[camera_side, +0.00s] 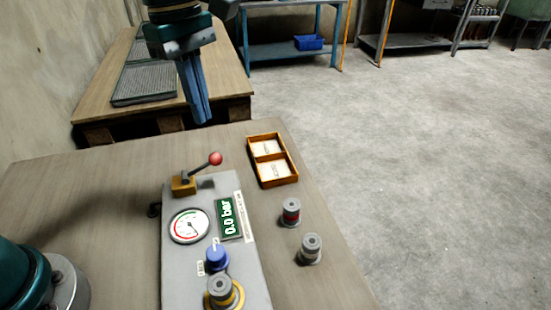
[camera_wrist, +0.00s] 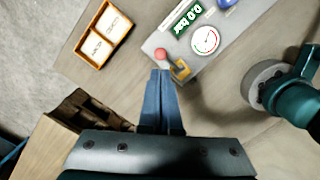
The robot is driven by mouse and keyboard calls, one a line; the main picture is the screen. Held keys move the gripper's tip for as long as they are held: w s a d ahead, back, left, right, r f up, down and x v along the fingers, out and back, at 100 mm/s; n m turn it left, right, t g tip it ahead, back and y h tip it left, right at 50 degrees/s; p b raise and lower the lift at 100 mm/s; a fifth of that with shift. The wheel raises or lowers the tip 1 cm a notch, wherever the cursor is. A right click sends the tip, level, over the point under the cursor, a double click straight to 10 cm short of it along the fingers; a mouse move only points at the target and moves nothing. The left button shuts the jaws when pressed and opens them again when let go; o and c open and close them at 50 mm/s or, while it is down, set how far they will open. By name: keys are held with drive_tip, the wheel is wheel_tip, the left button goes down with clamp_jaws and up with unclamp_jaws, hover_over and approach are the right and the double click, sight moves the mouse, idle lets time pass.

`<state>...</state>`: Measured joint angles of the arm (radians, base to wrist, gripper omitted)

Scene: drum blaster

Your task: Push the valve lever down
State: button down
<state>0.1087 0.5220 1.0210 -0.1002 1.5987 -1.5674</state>
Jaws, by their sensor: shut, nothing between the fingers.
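The valve lever (camera_side: 204,167) is a dark rod with a red ball knob (camera_side: 216,158), pivoting on a brass block (camera_side: 183,184) at the far end of the grey panel (camera_side: 185,283). The rod slants up to the right. In the wrist view the red knob (camera_wrist: 161,54) shows just past my fingertips, with the brass block (camera_wrist: 180,70) beside it. My gripper (camera_side: 203,122) is shut and empty, its blue fingers pointing down, above and beyond the knob with a visible gap in the side view. The shut fingers also show in the wrist view (camera_wrist: 161,72).
The panel carries a gauge (camera_side: 189,226), a green display reading 0.0 bar (camera_side: 229,219), a blue knob (camera_side: 216,257) and a grey fitting with a yellow ring (camera_side: 221,292). An orange two-part tray (camera_side: 293,172) and two grey cylinders (camera_side: 290,213) (camera_side: 311,248) stand to the right.

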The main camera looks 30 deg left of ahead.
drive_tip(key=shift+d+f, duration=0.15)
drive_tip(key=shift+f, duration=1.5)
drive_tip(key=shift+d+f, duration=0.15)
drive_tip(key=shift+f, duration=1.5)
wheel_tip(320, 180, down, 3)
drive_tip(key=shift+s+r, duration=0.1)
drive_tip(key=shift+r, duration=0.1)
drive_tip(key=a, duration=0.1)
drive_tip(key=a+r, duration=0.1)
drive_tip(key=a, duration=0.1)
drive_tip(key=shift+w, duration=0.2)
drive_tip(key=shift+r, duration=0.15)
drive_tip(key=shift+a+r, duration=0.15)
drive_tip(key=shift+r, duration=1.1)
drive_tip(key=shift+a+r, duration=0.1)
drive_tip(key=shift+r, duration=1.15)
